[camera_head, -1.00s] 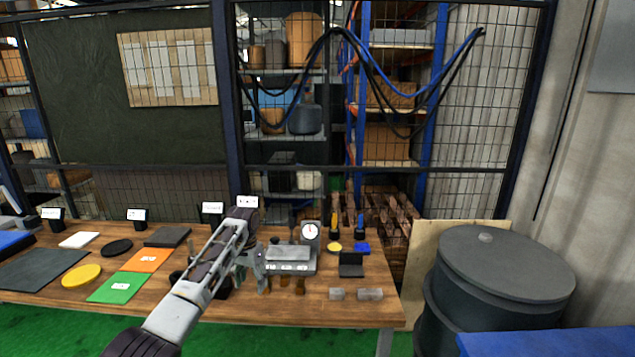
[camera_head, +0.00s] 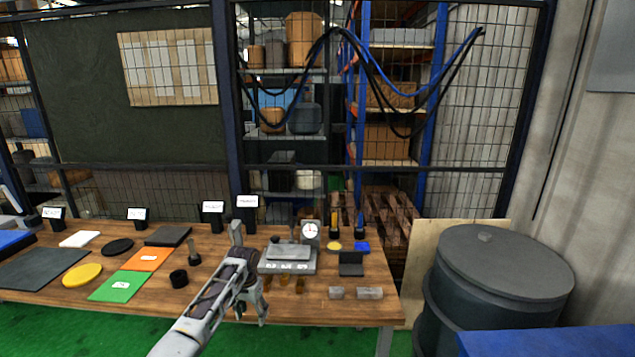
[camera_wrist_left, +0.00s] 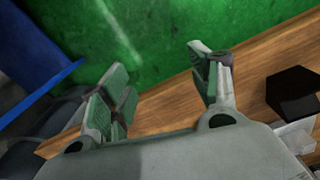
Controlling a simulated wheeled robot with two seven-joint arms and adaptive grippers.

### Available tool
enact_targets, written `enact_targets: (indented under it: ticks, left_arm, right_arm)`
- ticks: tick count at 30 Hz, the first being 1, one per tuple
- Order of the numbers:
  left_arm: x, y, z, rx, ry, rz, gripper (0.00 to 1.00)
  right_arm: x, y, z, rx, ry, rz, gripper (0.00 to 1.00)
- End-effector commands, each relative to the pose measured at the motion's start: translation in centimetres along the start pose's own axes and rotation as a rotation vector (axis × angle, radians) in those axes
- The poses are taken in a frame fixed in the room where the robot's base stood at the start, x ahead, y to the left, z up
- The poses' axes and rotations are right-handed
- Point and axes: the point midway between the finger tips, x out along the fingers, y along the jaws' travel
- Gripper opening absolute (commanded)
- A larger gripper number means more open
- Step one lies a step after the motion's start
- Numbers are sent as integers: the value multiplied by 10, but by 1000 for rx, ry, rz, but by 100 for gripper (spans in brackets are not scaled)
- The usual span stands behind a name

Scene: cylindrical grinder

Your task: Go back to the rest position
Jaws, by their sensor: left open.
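My left gripper (camera_head: 252,298) is over the front edge of the wooden workbench (camera_head: 330,312), its arm coming in from the bottom left of the head view. In the left wrist view the left gripper (camera_wrist_left: 160,85) has its two fingers spread wide. Nothing is between them; the green floor and the bench edge show beyond. My right gripper is in neither view.
A grey gauge stand (camera_head: 288,258) with a dial (camera_head: 310,230) stands just right of the gripper. A black ring (camera_head: 179,278) and a green mat (camera_head: 119,286) lie to its left. A dark drum (camera_head: 500,275) stands right of the bench.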

Motion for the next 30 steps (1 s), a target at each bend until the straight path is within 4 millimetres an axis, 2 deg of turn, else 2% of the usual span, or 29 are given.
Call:
enact_targets:
  ticks: [1,3,14,23,30]
  left_arm:
    - [21,1,8,-6,-5,3,62]
    - [47,2,17,-14,-2,3,62]
    - [174,8,78,-50,15,-4,62]
    - [269,17,148,-69,25,-15,62]
    - [336,28,216,-79,32,-23,62]
  right_arm:
    - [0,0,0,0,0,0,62]
    - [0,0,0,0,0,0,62]
    - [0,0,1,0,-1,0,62]
    - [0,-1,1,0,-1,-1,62]
    - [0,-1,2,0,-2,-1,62]
